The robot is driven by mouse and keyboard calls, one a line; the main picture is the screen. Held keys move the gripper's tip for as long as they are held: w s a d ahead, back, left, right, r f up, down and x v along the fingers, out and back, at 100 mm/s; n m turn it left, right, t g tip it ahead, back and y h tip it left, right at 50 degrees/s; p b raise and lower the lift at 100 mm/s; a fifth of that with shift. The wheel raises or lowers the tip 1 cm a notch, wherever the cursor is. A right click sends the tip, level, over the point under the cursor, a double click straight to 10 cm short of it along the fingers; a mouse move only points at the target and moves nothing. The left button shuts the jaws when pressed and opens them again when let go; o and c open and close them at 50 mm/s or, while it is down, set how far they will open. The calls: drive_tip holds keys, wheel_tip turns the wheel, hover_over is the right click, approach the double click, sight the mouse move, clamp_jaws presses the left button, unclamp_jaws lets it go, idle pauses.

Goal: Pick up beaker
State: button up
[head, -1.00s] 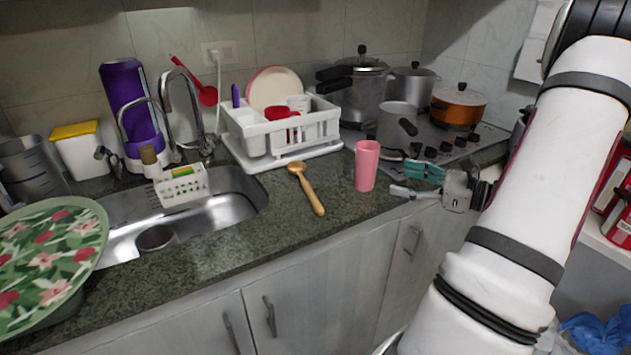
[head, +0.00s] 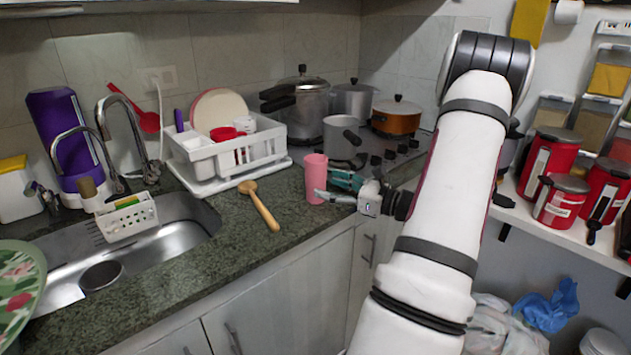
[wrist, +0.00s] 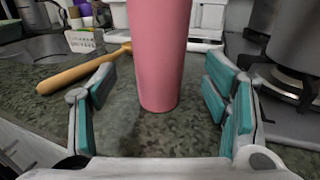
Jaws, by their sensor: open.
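The pink beaker (head: 315,180), a plain tall cup, stands upright on the dark green counter near its front edge. My gripper (head: 328,185) is open at the beaker's right side in the head view, level with its lower half. In the wrist view the beaker (wrist: 160,60) stands centred between my spread teal-padded fingers, with visible gaps on both sides. Its top is cut off there. I cannot tell how far its body sits between the fingertips.
A wooden spoon (head: 260,207) lies left of the beaker. A white dish rack (head: 225,160) stands behind it. A grey pot (head: 342,138) and an orange pot (head: 397,117) are on the stove to the right. The sink (head: 150,250) is at left.

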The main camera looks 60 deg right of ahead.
sight(325, 184)
drive_tip(key=w, duration=0.4)
drive_tip(key=shift+w+a, duration=0.25)
drive_tip(key=shift+w, duration=0.1)
drive_tip(key=c, duration=1.3)
drive_tip(key=shift+r, duration=0.1)
